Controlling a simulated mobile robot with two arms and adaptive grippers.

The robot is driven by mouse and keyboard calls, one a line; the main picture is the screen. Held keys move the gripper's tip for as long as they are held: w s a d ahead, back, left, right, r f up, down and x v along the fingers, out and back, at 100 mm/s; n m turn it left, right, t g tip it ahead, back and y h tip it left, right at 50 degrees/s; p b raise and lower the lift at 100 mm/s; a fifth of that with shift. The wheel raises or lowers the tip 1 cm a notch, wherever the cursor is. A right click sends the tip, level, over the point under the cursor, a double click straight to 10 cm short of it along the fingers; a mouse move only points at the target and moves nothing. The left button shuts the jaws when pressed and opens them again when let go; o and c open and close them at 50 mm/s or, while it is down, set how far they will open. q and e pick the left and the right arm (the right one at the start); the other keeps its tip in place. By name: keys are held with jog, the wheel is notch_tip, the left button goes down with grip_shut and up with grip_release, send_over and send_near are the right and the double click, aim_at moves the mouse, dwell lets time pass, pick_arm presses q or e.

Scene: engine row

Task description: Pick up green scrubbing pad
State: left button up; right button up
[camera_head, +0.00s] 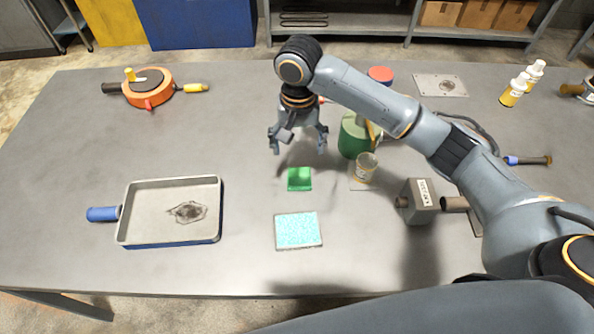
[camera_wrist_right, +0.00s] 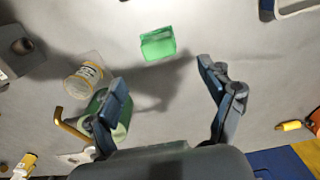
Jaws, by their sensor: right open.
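The green scrubbing pad (camera_head: 299,179) lies flat on the grey table, near the middle in the head view. It also shows at the top centre of the right wrist view (camera_wrist_right: 158,43). My right gripper (camera_head: 299,147) is open and empty above the table, a little beyond the pad in the head view. In the right wrist view its two fingers (camera_wrist_right: 165,85) are spread apart, and the pad lies past their tips, apart from them. My left gripper is not in view.
A blue-speckled sponge (camera_head: 298,231) lies nearer than the pad. A metal tray (camera_head: 135,222) with a blue handle sits left. A green container (camera_head: 352,137), a small labelled jar (camera_head: 366,168) and a grey block (camera_head: 418,203) stand right.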

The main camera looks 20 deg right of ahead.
aim_at(300, 172)
jog(key=f, duration=0.5)
jog(key=shift+s+f+p, duration=0.2)
jog(key=shift+s+p, duration=0.05)
jog(key=shift+p, duration=0.05)
jog(key=shift+w+f, duration=0.1)
jog(key=shift+f, duration=0.15)
jog(key=f+p, duration=0.1)
jog(key=f, duration=0.3)
jog(key=shift+d+f+p, duration=0.1)
jog(key=shift+d+p, duration=0.1)
jog(key=shift+p, duration=0.1)
jog(key=shift+w+f, duration=0.15)
jog(key=shift+f, duration=0.3)
jog(key=c, duration=1.3)
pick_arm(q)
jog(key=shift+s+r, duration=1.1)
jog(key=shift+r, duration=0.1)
